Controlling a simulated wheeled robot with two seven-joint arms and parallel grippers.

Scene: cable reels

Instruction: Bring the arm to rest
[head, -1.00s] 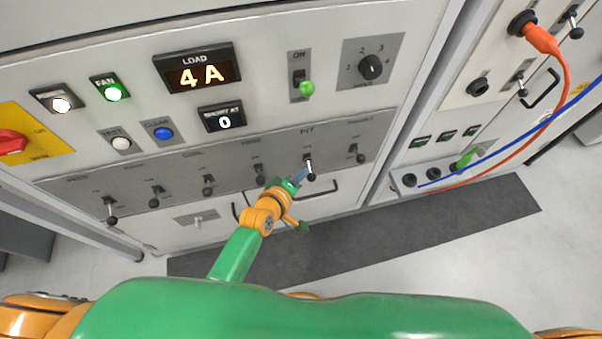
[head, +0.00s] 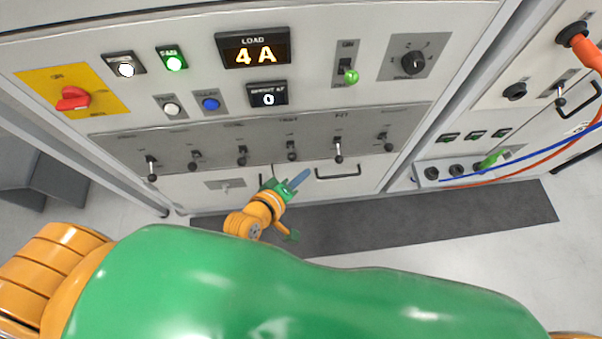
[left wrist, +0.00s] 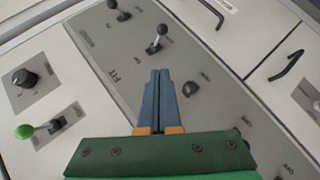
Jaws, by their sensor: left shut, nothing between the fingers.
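My left gripper (head: 296,181) is in front of the lower part of the grey control panel in the head view, its blue fingers pointing up and right. In the left wrist view its blue fingers (left wrist: 159,78) are together with nothing between them. They appear in front of the row of black-knobbed toggle levers. One lever (head: 338,150) stands just above and right of the fingertips in the head view, apart from them. The green and orange left arm (head: 262,212) reaches up from below. My right gripper is not in view.
The panel has a load display (head: 254,51) reading 4 A, a red switch (head: 74,98), a rotary knob (head: 413,62) and a green-tipped switch (head: 350,76). Orange and blue cables (head: 560,151) hang at the right. A dark mat (head: 470,224) lies on the floor.

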